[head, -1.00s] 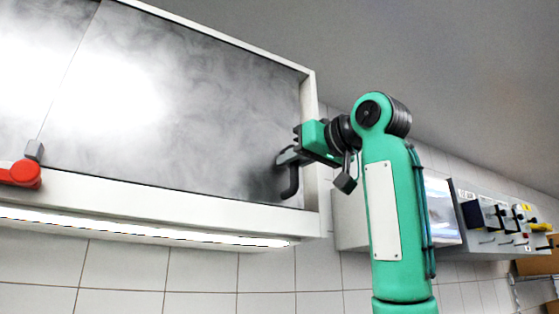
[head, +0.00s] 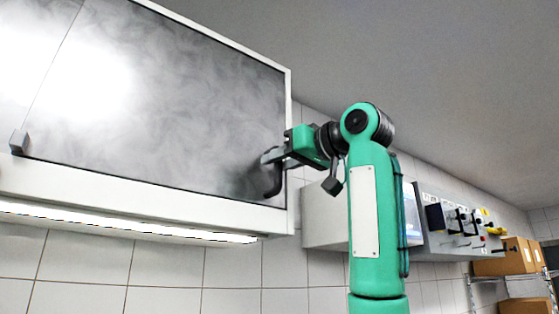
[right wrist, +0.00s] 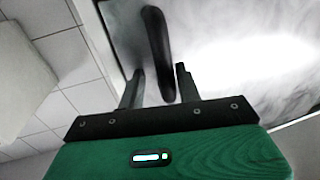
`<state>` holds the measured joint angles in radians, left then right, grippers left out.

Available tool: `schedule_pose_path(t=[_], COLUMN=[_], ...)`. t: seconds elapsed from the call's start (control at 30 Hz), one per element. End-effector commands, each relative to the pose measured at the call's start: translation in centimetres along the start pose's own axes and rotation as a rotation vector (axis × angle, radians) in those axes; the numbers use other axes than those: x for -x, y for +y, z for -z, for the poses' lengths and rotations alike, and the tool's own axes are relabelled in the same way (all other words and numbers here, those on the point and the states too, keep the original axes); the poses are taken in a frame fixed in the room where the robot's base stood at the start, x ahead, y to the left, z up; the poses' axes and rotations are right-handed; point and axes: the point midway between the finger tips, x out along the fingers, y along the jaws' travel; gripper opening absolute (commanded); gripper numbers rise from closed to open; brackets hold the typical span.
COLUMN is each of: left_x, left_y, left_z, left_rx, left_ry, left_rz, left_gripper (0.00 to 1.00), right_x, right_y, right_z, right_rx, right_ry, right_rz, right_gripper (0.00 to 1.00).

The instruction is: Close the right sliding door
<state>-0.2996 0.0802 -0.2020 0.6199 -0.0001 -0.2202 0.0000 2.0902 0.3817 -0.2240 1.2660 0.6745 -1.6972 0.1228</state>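The right sliding door (head: 170,100) is a grey, cloudy, shiny panel on the wall cabinet. Its right edge lies against the cabinet's right frame post (head: 290,150), with no gap that I can make out. A dark bar handle (head: 274,184) sits near its lower right corner. My right gripper (head: 268,157) is at this handle. In the right wrist view, the handle (right wrist: 157,40) stands between the two spread fingers of the gripper (right wrist: 160,85), with space visible on both sides. My left gripper is out of view.
A lit strip (head: 120,223) runs under the cabinet. To the right are a wall box with switches (head: 455,225) and cardboard boxes (head: 505,258) on a shelf. The wall is tiled.

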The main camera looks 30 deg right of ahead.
Motion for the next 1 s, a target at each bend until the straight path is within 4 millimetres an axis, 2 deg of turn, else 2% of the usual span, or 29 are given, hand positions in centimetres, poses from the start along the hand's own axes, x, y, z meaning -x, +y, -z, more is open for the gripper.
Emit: schedule_pose_path(t=[0.17,0.27,0.37,0.7,0.9,1.0], left_x=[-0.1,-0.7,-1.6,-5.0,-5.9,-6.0], left_y=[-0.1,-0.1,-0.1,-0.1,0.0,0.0], left_z=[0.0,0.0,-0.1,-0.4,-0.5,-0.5], left_rx=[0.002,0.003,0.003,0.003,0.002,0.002], left_ry=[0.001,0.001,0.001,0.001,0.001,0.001], left_rz=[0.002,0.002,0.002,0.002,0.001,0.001], left_gripper=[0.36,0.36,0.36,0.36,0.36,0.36], right_x=[0.1,0.8,2.4,10.1,13.0,13.6], right_y=[-0.1,-0.1,-0.1,0.1,0.2,0.3], right_z=[-0.1,-0.2,-0.4,-0.4,-0.2,-0.2], right_rx=[0.001,0.001,0.001,0.000,-0.001,-0.002], right_ry=[-0.001,0.001,0.002,0.004,0.002,-0.001], right_rz=[0.001,0.001,0.001,0.000,0.000,0.000], right_gripper=[0.35,0.35,0.35,0.35,0.35,0.35])
